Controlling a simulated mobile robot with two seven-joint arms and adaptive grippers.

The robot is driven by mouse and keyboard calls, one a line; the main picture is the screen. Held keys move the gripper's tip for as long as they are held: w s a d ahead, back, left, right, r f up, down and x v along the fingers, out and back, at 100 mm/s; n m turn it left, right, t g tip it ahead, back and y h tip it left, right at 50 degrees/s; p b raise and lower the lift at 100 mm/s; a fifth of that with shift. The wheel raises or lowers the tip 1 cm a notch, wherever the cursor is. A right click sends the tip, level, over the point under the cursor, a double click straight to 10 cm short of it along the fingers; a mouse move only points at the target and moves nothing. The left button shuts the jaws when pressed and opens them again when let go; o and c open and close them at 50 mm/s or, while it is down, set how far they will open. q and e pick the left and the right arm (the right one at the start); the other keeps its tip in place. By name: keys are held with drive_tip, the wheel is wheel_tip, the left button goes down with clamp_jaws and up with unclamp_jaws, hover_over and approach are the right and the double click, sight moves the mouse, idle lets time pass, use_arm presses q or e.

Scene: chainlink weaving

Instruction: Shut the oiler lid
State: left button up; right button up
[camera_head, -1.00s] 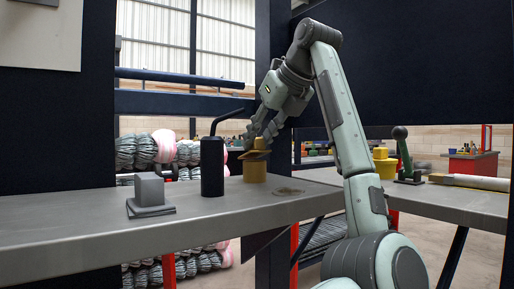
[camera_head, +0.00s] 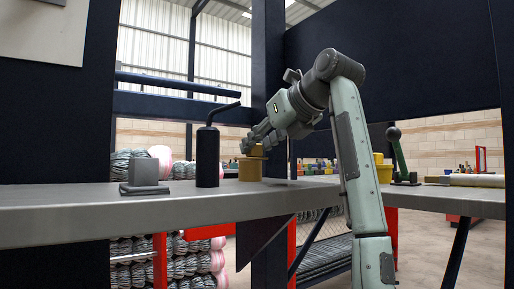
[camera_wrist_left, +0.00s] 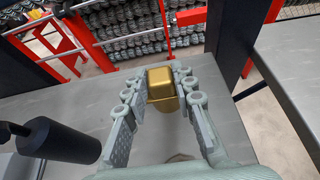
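The yellow oiler (camera_head: 250,171) stands upright on the grey bench, with its lid at the top beside my fingertips. It also shows in the left wrist view (camera_wrist_left: 161,82), between the fingers of my left gripper (camera_wrist_left: 158,92). That gripper is open, with a gap on the left of the oiler and the right finger close to it; I cannot tell whether it touches. In the head view the left gripper (camera_head: 256,140) reaches down to the oiler's top from the right. The fingers partly hide the lid, so whether it is fully closed is unclear. My right gripper is out of view.
A black bottle with a bent spout (camera_head: 207,158) stands just left of the oiler and also shows in the left wrist view (camera_wrist_left: 60,140). A grey block on a plate (camera_head: 143,176) is further left. The grey bench (camera_head: 100,218) has bare room in front.

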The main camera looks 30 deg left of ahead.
use_arm(q)
drive_tip(key=o, duration=0.5)
drive_tip(key=shift+c, duration=0.2)
drive_tip(key=v, duration=1.2)
